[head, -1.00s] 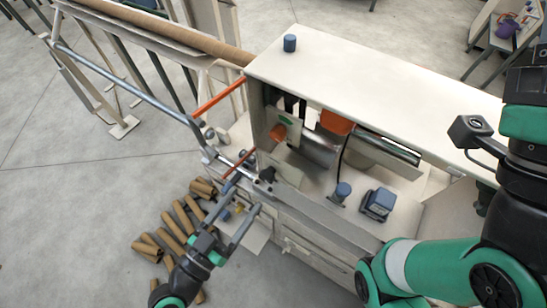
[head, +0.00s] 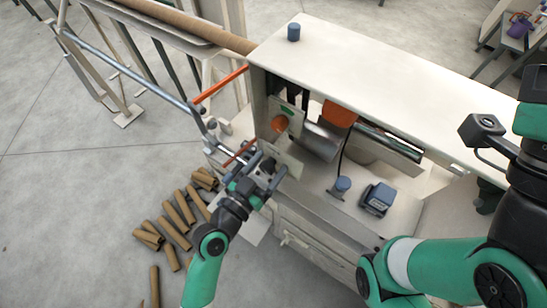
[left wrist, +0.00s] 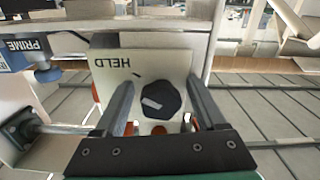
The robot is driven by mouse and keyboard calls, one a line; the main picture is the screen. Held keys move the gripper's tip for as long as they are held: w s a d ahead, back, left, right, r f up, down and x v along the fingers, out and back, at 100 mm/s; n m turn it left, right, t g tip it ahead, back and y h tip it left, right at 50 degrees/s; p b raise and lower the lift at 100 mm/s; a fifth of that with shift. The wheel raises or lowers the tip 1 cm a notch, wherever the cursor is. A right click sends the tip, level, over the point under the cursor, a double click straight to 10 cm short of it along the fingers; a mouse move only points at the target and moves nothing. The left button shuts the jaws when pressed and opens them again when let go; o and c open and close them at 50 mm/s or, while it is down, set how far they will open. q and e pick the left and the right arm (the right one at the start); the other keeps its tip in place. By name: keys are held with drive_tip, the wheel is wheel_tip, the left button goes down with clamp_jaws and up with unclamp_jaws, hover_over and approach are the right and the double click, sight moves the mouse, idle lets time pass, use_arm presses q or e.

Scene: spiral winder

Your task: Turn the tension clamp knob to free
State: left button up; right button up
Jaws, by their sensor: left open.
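The tension clamp knob (left wrist: 162,100) is dark and many-sided, with a white mark on its left part in the left wrist view. It sits on a pale plate (left wrist: 108,75) that reads HELD upside down, with a small dark tick near the word. My left gripper (left wrist: 160,84) is open, with one finger on each side of the knob; I cannot tell whether they touch it. In the head view my left gripper (head: 270,170) is at the machine's front left corner and mostly hides the knob.
The pale winder cabinet (head: 385,70) stands behind, with an orange round part (head: 280,123) in its opening. A blue knob (left wrist: 48,74) by a PRIME label is left. Cardboard tubes (head: 178,228) lie on the floor.

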use_arm(q)
clamp_jaws()
drive_tip(key=shift+n, duration=0.3)
drive_tip(key=n+p, duration=0.1)
drive_tip(key=n, duration=0.4)
drive_tip(key=shift+r, duration=0.1)
drive_tip(key=n+p, duration=0.2)
drive_tip(key=n, duration=0.4)
drive_tip(key=shift+n, duration=0.4)
drive_tip(key=n+p, duration=0.3)
drive_tip(key=n, duration=0.8)
drive_tip(key=shift+r+n+p, duration=0.1)
drive_tip(key=shift+n+p, duration=0.2)
drive_tip(key=shift+p, duration=0.05)
